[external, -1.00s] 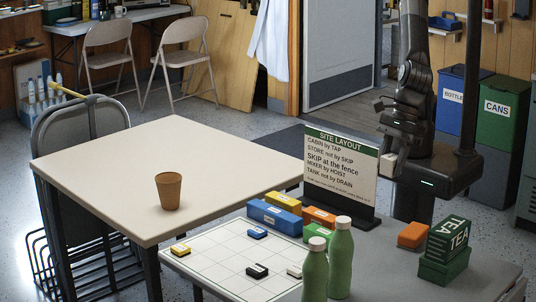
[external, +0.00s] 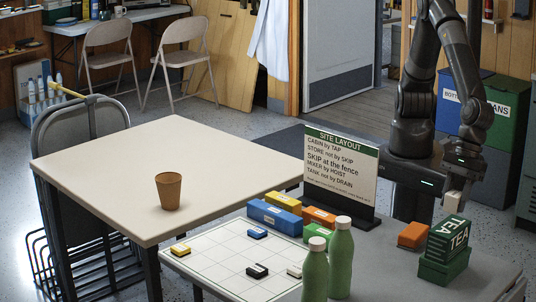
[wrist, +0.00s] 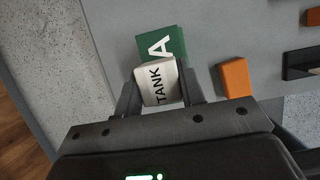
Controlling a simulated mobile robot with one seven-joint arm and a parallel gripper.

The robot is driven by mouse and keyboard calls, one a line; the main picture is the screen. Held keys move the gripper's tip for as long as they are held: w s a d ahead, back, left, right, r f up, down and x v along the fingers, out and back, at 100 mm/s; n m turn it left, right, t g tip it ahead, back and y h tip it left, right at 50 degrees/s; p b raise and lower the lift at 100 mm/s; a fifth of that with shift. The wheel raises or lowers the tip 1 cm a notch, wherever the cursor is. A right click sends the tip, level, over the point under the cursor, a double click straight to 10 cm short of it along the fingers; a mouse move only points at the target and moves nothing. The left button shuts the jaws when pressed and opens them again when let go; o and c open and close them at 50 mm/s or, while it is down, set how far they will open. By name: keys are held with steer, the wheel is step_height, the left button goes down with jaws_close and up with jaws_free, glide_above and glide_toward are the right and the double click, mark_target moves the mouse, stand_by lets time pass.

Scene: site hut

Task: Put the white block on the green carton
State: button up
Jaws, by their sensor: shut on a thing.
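The white block (external: 453,201), lettered TANK in the wrist view (wrist: 157,84), is between the fingers of my gripper (external: 458,190). The fingers (wrist: 158,92) are shut on its sides. The green carton (external: 446,238), lettered TEA, stands on the grey table at the right, with a wider green part at its foot. The block is over the carton's top, close above it; I cannot tell whether they touch. In the wrist view the carton (wrist: 174,44) shows just beyond the block, which hides part of it.
An orange block (external: 412,235) lies left of the carton. Two green bottles (external: 341,255) stand further left at the front. The site layout sign (external: 340,175) stands behind. A white grid board (external: 225,262) with several small blocks lies at the left.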

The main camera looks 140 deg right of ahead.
mark_target(453, 212)
steer(key=shift+f, duration=2)
steer(key=shift+f, duration=0.1)
steer(key=o, duration=1)
steer(key=v, duration=1.2)
